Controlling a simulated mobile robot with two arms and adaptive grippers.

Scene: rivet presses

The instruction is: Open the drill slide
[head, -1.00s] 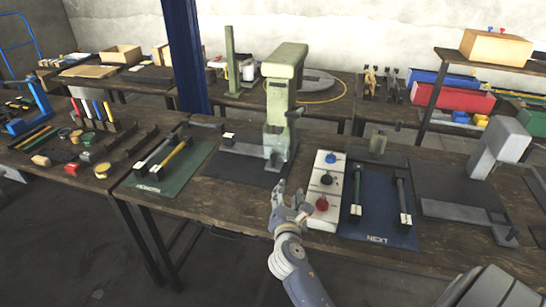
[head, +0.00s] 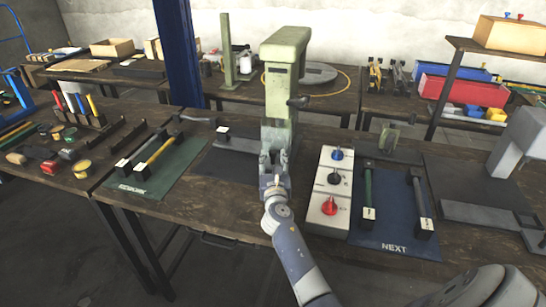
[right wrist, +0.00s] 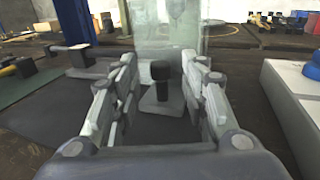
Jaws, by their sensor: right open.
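The pale green press (head: 281,95) stands upright behind my right gripper (head: 273,172); its lower column (right wrist: 168,30) fills the top middle of the right wrist view. A short post with a black knob (right wrist: 159,70) stands on a small grey plate (right wrist: 161,101) at the press's foot. In the right wrist view my right gripper (right wrist: 162,72) is open, with a finger on each side of the knob and visible gaps. In the head view the gripper hides this knob. A grey slide bar (head: 236,142) lies left of the press. My left gripper is not in view.
Close on the right is a white panel (head: 314,220) with blue, black and red knobs, then a blue mat (head: 390,240) holding two handled bars. A green mat (head: 180,180) with bars lies left. The table's front edge is clear.

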